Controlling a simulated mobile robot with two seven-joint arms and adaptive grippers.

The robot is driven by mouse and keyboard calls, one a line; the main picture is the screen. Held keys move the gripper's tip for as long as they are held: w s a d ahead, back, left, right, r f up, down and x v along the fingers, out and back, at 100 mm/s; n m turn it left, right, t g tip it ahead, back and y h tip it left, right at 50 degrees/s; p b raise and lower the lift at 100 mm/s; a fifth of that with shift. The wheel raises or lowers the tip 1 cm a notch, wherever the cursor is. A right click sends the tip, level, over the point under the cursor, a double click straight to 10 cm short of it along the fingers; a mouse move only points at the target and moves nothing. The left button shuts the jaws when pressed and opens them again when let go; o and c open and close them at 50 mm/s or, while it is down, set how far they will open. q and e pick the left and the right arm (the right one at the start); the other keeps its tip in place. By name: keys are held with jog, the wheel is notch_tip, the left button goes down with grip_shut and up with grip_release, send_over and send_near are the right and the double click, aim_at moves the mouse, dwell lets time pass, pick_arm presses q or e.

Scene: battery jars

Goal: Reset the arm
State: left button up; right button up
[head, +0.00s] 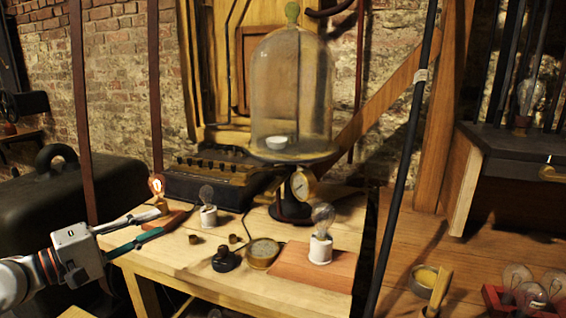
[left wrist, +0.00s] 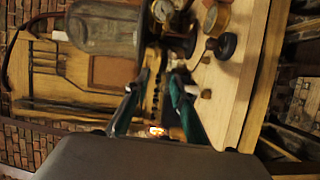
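My left gripper (head: 160,222) reaches in from the left over the left end of the wooden workbench (head: 225,278). Its two long fingers are apart with nothing between the tips. They also stand apart in the left wrist view (left wrist: 161,76). A small glowing bulb (head: 157,187) on a wooden base is just behind the fingertips in the head view; its glow (left wrist: 156,130) shows between the fingers in the left wrist view. I cannot tell how far the gripper is from it. My right gripper is not in view.
A glass bell jar (head: 290,90) stands on a pedestal at the back. Clear bulbs in white sockets (head: 208,215) (head: 320,249), a gauge (head: 263,252) and a dark knob (head: 224,260) stand on the bench. A dark case (head: 70,195) is at left; a red bulb tray (head: 495,300) is at right.

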pick_arm(q)
jog(key=s+d+f+m+y+p, duration=0.25)
jog(key=s+f, duration=0.35)
jog(key=f, duration=0.5)
jog(key=s+d+f+m+y+p, duration=0.2)
jog(key=s+d+f+m+p, duration=0.3)
jog(key=f, duration=0.5)
jog(key=s+f+m+g+y+p, duration=0.1)
jog(key=s+f+m, duration=0.1)
jog(key=s+f, duration=0.2)
jog(key=s+d+f+m+y+p, duration=0.1)
jog(key=s+f, duration=0.3)
jog(key=s, duration=0.7)
jog(key=s+f+m+g+y+p, duration=0.1)
jog(key=s+f+m+y, duration=0.2)
jog(key=s+f, duration=0.2)
jog(key=s, duration=0.3)
jog(key=shift+d+g, duration=0.2)
jog(key=shift+g, duration=0.1)
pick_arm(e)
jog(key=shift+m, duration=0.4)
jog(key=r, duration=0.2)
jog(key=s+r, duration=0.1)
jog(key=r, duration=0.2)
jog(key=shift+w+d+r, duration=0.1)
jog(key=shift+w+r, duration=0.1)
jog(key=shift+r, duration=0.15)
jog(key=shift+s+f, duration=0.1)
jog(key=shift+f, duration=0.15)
